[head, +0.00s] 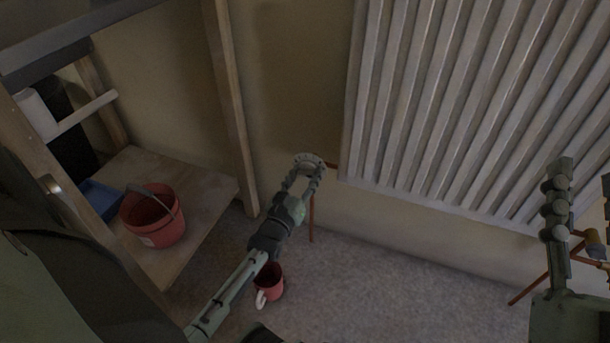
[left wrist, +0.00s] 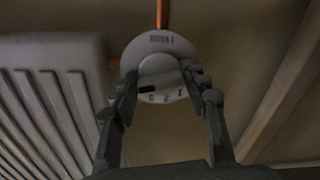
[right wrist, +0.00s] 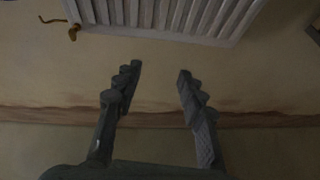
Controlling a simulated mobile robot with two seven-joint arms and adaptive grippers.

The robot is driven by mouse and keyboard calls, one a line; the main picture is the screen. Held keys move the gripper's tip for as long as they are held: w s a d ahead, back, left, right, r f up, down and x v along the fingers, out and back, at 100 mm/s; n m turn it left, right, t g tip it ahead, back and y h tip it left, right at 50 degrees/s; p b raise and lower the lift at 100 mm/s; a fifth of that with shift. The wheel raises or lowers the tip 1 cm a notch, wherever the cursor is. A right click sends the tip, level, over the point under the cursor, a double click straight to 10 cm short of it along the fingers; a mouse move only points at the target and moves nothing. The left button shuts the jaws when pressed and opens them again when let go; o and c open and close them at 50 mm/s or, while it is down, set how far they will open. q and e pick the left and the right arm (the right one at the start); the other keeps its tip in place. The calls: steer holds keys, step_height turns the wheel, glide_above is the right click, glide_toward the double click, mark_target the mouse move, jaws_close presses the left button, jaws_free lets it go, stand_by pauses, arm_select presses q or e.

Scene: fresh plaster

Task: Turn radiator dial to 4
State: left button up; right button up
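The radiator dial (head: 308,160) is a pale round disc at the lower left corner of the white radiator (head: 430,100). In the left wrist view the dial (left wrist: 158,48) has a raised middle knob (left wrist: 160,68), a dark mark and small digits along its near edge. I cannot read the setting surely. My left gripper (head: 303,176) is at the dial, its open fingers (left wrist: 159,72) on either side of the knob; I cannot tell if they touch it. My right gripper (head: 558,172) is open and empty before the wall below the radiator, as the right wrist view shows (right wrist: 159,72).
A copper pipe (head: 311,222) runs down below the dial. A red mug (head: 270,278) stands on the floor. A red bucket (head: 157,228) and blue container (head: 101,198) sit on a wooden shelf at left. A wooden post (head: 230,100) stands left of the dial.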

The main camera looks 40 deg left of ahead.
arm_select(q)
steer(key=c, duration=0.3)
arm_select(e)
steer(key=shift+w, duration=0.1)
arm_select(q)
steer(key=shift+r+n, duration=0.1)
steer(key=shift+n, duration=0.4)
steer(key=shift+n+p, duration=0.55)
steer(key=shift+n, duration=1.75)
arm_select(e)
steer(key=shift+w+d+f+g+h, duration=0.1)
steer(key=shift+w+f+g+h, duration=0.15)
steer(key=shift+f+g, duration=0.35)
steer(key=shift+w+f+g+h, duration=0.2)
steer(key=shift+f+g, duration=0.15)
steer(key=shift+f, duration=0.6)
steer(key=shift+w+d+f+g+h, duration=0.1)
steer(key=shift+w+f+g+h, duration=0.15)
steer(key=shift+f+g, duration=0.35)
steer(key=shift+f, duration=0.2)
arm_select(q)
steer(key=o, duration=1.1)
